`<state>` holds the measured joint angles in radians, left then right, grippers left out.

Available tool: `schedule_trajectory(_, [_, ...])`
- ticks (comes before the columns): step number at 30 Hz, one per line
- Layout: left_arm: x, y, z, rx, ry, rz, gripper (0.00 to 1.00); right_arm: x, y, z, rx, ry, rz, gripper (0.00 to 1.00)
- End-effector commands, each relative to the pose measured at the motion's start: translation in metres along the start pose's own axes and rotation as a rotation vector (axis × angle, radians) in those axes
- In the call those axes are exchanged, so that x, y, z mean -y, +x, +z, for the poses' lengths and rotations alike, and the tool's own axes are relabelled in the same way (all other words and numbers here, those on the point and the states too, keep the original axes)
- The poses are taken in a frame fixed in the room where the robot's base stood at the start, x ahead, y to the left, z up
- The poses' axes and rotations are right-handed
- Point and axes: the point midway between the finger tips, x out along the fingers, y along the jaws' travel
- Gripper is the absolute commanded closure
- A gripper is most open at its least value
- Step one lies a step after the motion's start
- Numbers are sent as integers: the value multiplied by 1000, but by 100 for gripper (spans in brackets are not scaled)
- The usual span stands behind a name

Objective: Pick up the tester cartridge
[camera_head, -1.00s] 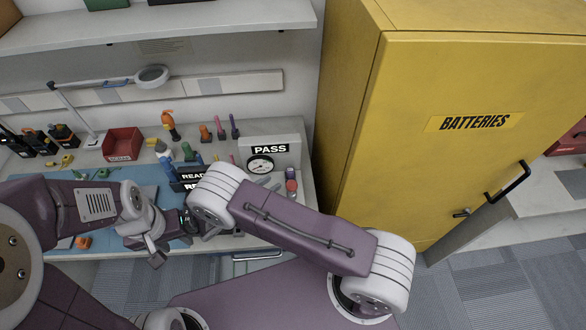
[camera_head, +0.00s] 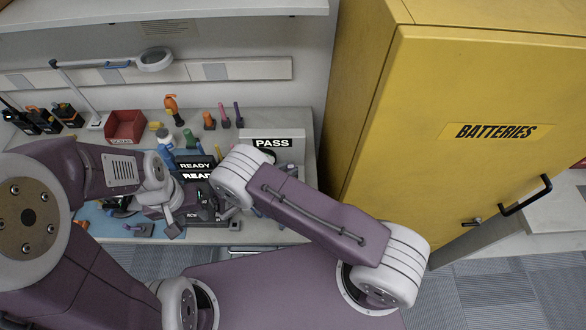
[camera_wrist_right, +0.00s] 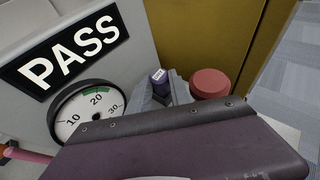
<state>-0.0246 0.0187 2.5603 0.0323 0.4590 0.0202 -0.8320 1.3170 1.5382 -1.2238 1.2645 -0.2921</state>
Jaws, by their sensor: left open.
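A purple cylinder with a small white label (camera_wrist_right: 158,76), which may be the tester cartridge, stands beyond my right gripper in the right wrist view. Grey finger-like parts (camera_wrist_right: 177,88) are close around it; I cannot tell whether they grip it. The dark body of my right gripper hides its lower part. In the head view my right arm covers this spot. The grey tester with a PASS sign (camera_head: 272,143) stands just left of the cylinder, and its dial (camera_wrist_right: 92,112) shows in the wrist view. My left gripper (camera_head: 172,218) is open over the bench front.
A red round cap (camera_wrist_right: 210,83) stands right of the purple cylinder. READY signs (camera_head: 196,164), a red bin (camera_head: 125,127), several radios and coloured tools crowd the bench. The tall yellow battery cabinet (camera_head: 450,90) borders the bench on the right.

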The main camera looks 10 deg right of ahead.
Motion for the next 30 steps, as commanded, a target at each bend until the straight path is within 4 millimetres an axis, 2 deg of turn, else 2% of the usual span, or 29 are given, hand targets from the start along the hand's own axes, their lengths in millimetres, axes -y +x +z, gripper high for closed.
schedule_trajectory(14, [0,1,0,0,0,0,58,-1,-2,2,-2,2,1,100])
schedule_trajectory(17, [0,3,0,0,0,0,58,-1,-5,10,-2,3,1,100])
schedule_trajectory(22, [0,11,1,0,0,0,58,1,-17,39,-3,5,1,100])
schedule_trajectory(30, [0,17,2,0,0,0,58,64,-14,80,-3,1,0,100])
